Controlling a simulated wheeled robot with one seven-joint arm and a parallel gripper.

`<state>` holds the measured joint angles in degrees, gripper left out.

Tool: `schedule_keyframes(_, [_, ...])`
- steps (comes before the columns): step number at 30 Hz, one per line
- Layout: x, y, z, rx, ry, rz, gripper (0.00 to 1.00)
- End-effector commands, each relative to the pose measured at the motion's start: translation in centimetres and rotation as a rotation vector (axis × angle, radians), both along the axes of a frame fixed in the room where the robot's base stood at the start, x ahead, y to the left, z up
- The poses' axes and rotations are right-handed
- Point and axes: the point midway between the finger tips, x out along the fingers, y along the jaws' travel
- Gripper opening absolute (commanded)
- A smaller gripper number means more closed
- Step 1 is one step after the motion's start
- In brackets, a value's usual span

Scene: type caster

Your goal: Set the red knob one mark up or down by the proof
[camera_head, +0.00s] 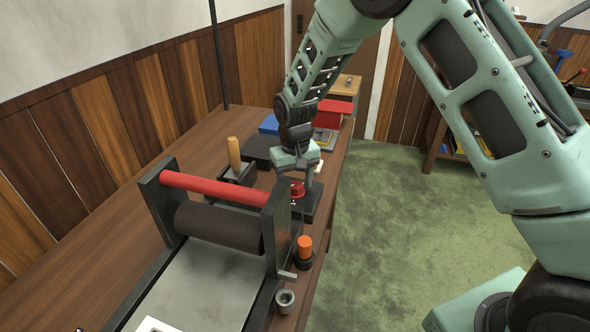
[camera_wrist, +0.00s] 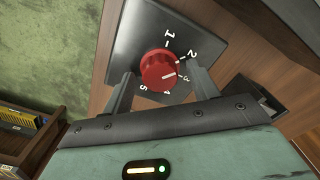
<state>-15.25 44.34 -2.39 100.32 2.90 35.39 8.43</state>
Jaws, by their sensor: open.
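The red knob (camera_wrist: 157,69) sits on a dark plate (camera_wrist: 135,40) with white marks 1 to 5 around it. Its white pointer line appears to face the 3. My gripper (camera_wrist: 160,72) is open, with one finger on each side of the knob; whether they touch it I cannot tell. In the head view the knob (camera_head: 297,189) shows just under my gripper (camera_head: 300,176), on a dark box beyond the press.
The press with its red bar (camera_head: 215,189) and dark roller (camera_head: 218,228) stands in front of the knob. An orange-topped peg (camera_head: 305,247) and grey ring (camera_head: 285,300) are near the table edge. A wooden-handled tool (camera_head: 234,155) stands left of my gripper.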

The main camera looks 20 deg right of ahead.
Motion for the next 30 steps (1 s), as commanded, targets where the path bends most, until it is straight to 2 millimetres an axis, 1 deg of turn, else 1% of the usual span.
schedule_keyframes(5, [0.1,0.0,2.1,0.001,-0.005,0.000,0.59])
schedule_keyframes(8, [0.1,0.0,4.2,0.001,-0.006,0.000,0.59])
schedule_keyframes(18, [0.1,0.0,12.2,0.001,-0.006,0.000,0.59])
schedule_keyframes(21, [0.1,0.0,14.1,0.001,-0.006,0.000,0.59])
schedule_keyframes(24, [0.1,0.0,15.6,0.001,-0.003,0.000,0.59])
schedule_keyframes(27, [0.0,0.0,16.6,0.001,-0.003,0.000,0.59])
schedule_keyframes(30, [0.0,0.0,17.1,0.000,-0.002,0.000,0.59])
